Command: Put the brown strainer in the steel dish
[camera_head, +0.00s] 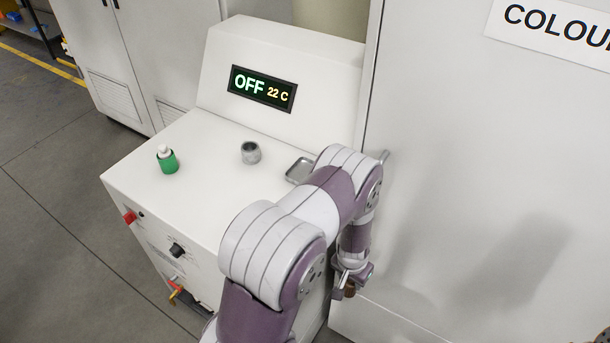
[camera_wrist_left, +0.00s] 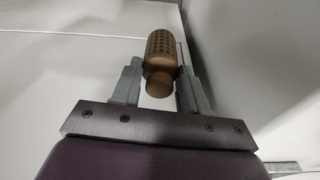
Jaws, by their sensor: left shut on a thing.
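The brown strainer (camera_wrist_left: 161,48) is a small perforated cylinder with a smooth, narrower end. My left gripper (camera_wrist_left: 160,72) is shut on it in the left wrist view. In the head view my left gripper (camera_head: 351,279) hangs low beside the machine's right side, below its top surface, and the strainer (camera_head: 349,292) shows as a small brown piece at the fingers. The steel dish (camera_head: 299,171) is a shallow tray on the white machine top, partly hidden behind my left arm. The gripper is apart from the dish. My right gripper is out of view.
A green bottle with a white cap (camera_head: 167,160) and a small grey metal cup (camera_head: 250,152) stand on the white machine top (camera_head: 212,180). A display (camera_head: 262,88) reads OFF 22 C. A tall light cabinet (camera_head: 470,170) stands close at the right of my arm.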

